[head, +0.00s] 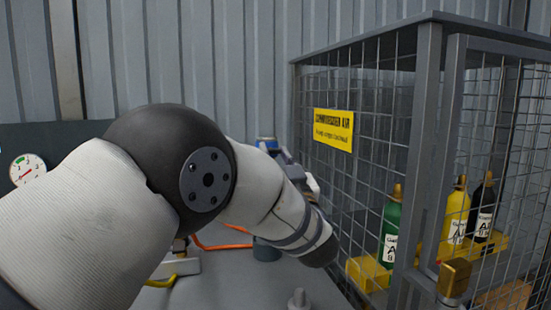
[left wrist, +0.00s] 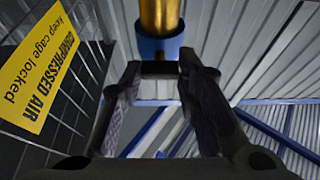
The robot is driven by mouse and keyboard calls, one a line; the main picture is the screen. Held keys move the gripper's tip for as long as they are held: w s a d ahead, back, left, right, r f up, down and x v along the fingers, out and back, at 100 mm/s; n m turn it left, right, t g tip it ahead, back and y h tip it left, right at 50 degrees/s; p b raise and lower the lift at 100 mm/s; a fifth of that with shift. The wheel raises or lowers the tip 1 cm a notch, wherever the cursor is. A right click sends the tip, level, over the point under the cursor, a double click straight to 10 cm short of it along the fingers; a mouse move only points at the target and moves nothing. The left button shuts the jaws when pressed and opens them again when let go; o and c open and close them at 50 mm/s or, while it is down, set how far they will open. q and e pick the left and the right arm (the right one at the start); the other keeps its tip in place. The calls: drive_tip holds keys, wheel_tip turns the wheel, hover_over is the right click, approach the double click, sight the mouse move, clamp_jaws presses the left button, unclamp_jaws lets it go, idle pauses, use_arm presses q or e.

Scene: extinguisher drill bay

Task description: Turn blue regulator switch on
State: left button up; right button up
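The head view shows a small blue part (head: 268,143) behind my left arm, mostly hidden by it. My left gripper (head: 287,160) is beside it, with only dark pieces showing past the arm. In the left wrist view, a blue collar (left wrist: 159,46) on a brass cylinder (left wrist: 160,14) sits right at the tips of my left gripper (left wrist: 159,75). The two fingers stand apart on either side, with a dark piece between their tips. I cannot tell whether they touch it, or which way the switch is set. My right gripper is not in view.
A mesh cage (head: 371,100) with a yellow sign (head: 333,129) stands at the right. Green (head: 391,225), yellow (head: 458,212) and black (head: 484,210) bottles are inside. A gauge (head: 27,169) is at the left. An orange hose (head: 222,246) lies on the grey surface (head: 225,285).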

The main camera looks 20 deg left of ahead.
use_arm(q)
drive_tip(key=shift+n, duration=0.4)
drive_tip(key=shift+w+d+r+n+g+y+b, duration=0.25)
drive_tip(key=shift+n+g, duration=1.2)
drive_tip(key=shift+n, duration=2.15)
drive_tip(key=shift+s+n+g+y+b, duration=0.1)
drive_tip(key=shift+n+g+y+b, duration=0.4)
drive_tip(key=shift+n+g, duration=2.05)
drive_tip(key=shift+w+d+r+n+g+y+b, duration=0.15)
drive_tip(key=shift+n+g+y, duration=0.3)
drive_tip(key=shift+n, duration=4.2)
use_arm(e)
drive_tip(key=shift+s+f+g, duration=0.3)
drive_tip(key=shift+s+f, duration=0.55)
drive_tip(key=shift+f, duration=0.15)
use_arm(q)
drive_tip(key=shift+s, duration=0.1)
drive_tip(key=o, duration=1.2)
drive_tip(key=shift+c, duration=0.2)
drive_tip(key=v, duration=0.7)
drive_tip(key=shift+d, duration=0.2)
